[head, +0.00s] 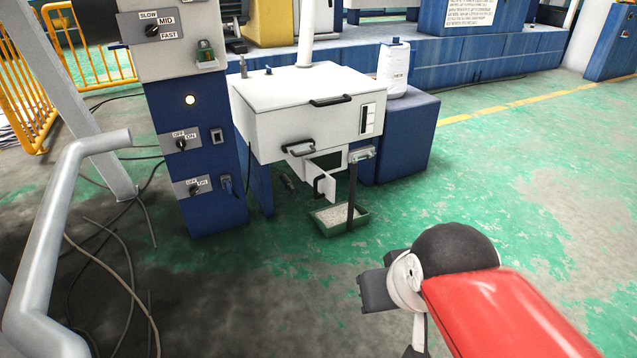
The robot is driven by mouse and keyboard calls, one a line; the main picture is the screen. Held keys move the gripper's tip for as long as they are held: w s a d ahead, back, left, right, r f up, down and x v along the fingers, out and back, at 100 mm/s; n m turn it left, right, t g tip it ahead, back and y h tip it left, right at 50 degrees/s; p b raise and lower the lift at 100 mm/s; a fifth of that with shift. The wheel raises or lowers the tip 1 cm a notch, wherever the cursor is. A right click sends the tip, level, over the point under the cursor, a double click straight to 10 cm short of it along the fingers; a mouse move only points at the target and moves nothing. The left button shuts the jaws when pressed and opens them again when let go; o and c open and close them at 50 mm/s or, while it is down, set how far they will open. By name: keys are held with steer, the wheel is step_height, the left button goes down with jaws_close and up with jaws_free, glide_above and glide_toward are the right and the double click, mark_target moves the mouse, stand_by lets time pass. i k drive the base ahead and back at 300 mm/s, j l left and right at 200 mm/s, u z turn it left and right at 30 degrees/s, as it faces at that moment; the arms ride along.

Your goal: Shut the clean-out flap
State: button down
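The clean-out flap (326,189) is a small white panel with a black handle, under the white box (300,125) of the machine. It stands swung out at an angle, and a dark opening (328,162) shows beside and above it. My gripper (372,291) is in the lower middle of the head view, nearer to me than the flap and well apart from it. Its dark fingers point left and nothing shows in them. Their gap is not clear from this side.
A green tray (353,227) of pale pellets lies below the flap, with a dark upright post beside it. The blue control cabinet (215,150) stands left, and a grey pipe rail (45,245) is at near left. Cables lie on the floor. Green floor is clear at right.

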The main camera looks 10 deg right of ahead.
mark_target(324, 183)
steer(key=i+j, duration=0.1)
steer(key=i, duration=0.35)
steer(key=i+j, duration=0.1)
steer(key=i, duration=0.4)
